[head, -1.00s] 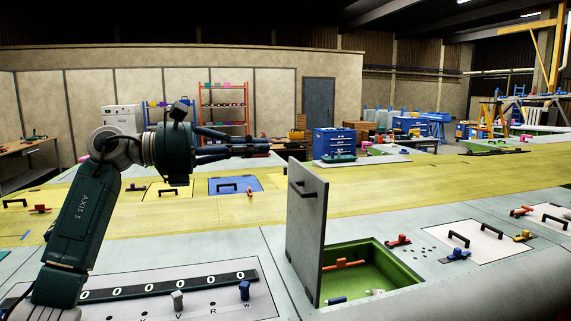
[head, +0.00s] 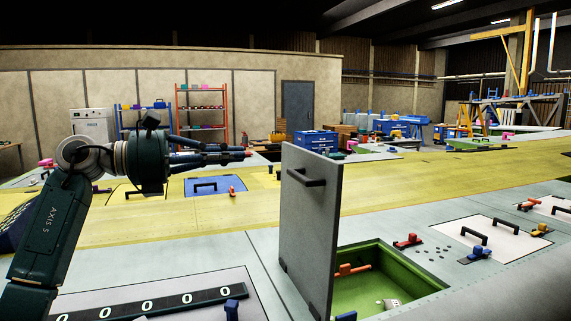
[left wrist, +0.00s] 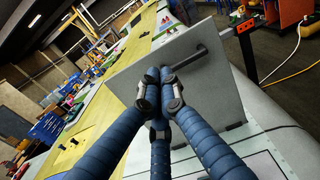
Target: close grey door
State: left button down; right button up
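The grey door (head: 308,235) stands open and upright on the left edge of a green-lined recess (head: 372,292). The door also fills the middle of the left wrist view (left wrist: 215,75), with the handle (left wrist: 190,58) just beyond my fingertips. My left gripper (head: 248,153) points right, left of the door's top edge, with its fingers drawn together. In the left wrist view the fingertips (left wrist: 160,84) meet with nothing visible between them. My right gripper is out of view.
Inside the recess are a red-orange clamp (head: 352,270) and a small pale item (head: 390,303). A red clamp (head: 408,241) and a white panel with black handles (head: 485,240) lie to the right. A numbered strip (head: 150,303) is at front left. The air left of the door is clear.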

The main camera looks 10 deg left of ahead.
aim_at(308, 152)
pick_arm(q)
jog(key=p+x, duration=0.5)
jog(key=x, duration=0.7)
jog(key=shift+w+d+p, duration=0.2)
jog(key=shift+w+p, duration=0.1)
jog(key=shift+p, duration=0.1)
jog(key=shift+w+d+f, duration=0.1)
jog(key=shift+w+d, duration=0.25)
jog(key=shift+d, duration=0.2)
